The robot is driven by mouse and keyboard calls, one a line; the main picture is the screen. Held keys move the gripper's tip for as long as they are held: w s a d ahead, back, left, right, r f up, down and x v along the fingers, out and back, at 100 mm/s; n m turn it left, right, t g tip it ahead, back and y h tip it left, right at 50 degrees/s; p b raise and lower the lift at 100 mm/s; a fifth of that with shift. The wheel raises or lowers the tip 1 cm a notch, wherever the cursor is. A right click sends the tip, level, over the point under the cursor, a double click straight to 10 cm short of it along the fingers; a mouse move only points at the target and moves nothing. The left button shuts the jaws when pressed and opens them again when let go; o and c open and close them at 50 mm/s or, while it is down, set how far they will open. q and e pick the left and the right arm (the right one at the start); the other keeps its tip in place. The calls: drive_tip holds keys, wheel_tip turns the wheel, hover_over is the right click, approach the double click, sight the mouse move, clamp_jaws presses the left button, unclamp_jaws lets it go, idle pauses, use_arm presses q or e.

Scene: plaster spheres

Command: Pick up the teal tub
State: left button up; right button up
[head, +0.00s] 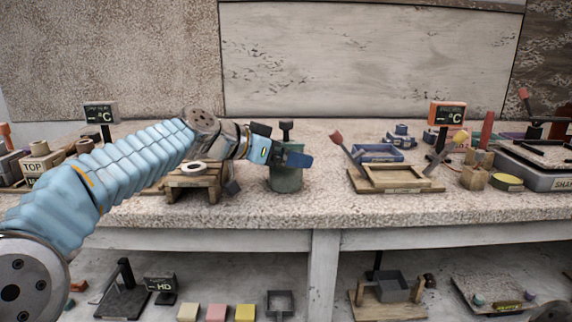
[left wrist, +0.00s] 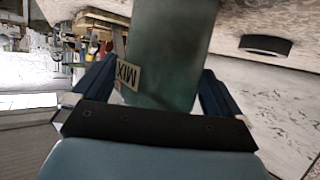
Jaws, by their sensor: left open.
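The teal tub (head: 286,180) stands upright near the front of the bench, right of a small wooden stand. In the left wrist view the tub (left wrist: 170,55) fills the upper middle and carries a pale label reading MIX. My left gripper (head: 282,153) reaches in from the left at the tub's upper part, and its blue finger covers some of the tub. In the left wrist view my left gripper (left wrist: 155,92) is open, with one finger on each side of the tub. I cannot tell whether either finger touches it. My right gripper is not in view.
The wooden stand (head: 192,182) with a pale ring on top is below my left forearm. A dark knob (head: 286,127) shows just above the tub. A wooden frame (head: 395,178) and blue tray (head: 378,153) lie to the right. Bare bench lies between tub and frame.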

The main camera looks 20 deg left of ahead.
use_arm(q)
drive_tip(key=shift+c, duration=0.5)
drive_tip(key=c, duration=1.3)
drive_tip(key=shift+r, duration=0.55)
drive_tip(key=shift+c, duration=0.2)
drive_tip(key=s+d+r, duration=0.2)
drive_tip(key=s+r, duration=0.4)
drive_tip(key=s+d+r, duration=0.3)
drive_tip(key=s+r, duration=0.3)
drive_tip(key=shift+s+d+p, duration=0.35)
drive_tip(key=shift+s+p, duration=0.05)
drive_tip(key=shift+p, duration=0.05)
